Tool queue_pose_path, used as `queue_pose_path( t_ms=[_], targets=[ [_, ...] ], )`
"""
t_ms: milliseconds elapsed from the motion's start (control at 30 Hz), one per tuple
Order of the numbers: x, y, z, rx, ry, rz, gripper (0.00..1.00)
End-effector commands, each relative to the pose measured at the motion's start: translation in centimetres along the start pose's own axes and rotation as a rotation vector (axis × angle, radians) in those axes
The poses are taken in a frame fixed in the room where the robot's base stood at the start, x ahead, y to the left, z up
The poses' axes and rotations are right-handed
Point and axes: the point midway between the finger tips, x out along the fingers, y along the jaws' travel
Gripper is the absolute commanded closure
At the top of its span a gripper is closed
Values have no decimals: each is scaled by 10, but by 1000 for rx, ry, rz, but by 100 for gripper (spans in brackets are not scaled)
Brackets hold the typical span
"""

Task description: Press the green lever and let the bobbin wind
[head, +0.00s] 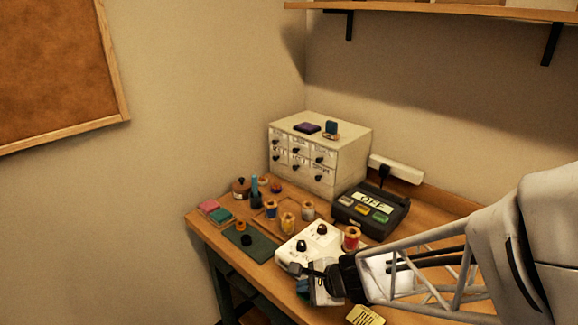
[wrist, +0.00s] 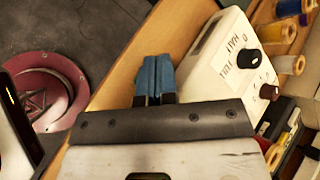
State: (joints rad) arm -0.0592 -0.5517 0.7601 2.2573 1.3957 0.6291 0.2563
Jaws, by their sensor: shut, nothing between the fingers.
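A black box (head: 370,214) with a card reading OFF stands at the back right of the table. Small coloured tabs sit on its front; one looks green (head: 363,209), but I cannot tell whether it is the green lever. A white box (head: 311,243) with dark knobs stands in front of it; the wrist view shows this box (wrist: 222,60) with labels reading HALF and FULL. My gripper (wrist: 153,78) has blue fingertips pressed together, empty, beside the white box near the table edge. It also shows in the head view (head: 303,286). I cannot tell which spool is the bobbin.
Several thread spools (head: 288,222) stand left of the white box, and a red one (head: 351,239) stands at its right. A drawer cabinet (head: 330,180) is behind. A green mat (head: 258,247) lies at left. A maroon round object (wrist: 48,90) is below the table edge.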

Motion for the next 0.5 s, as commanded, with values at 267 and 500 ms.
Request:
queue_pose_path(
  t_ms=[267, 500],
  targets=[
    [-7, -5, 5, -1, 0, 0, 100],
    [-8, -5, 6, 0, 0, 0, 100]
  ],
)
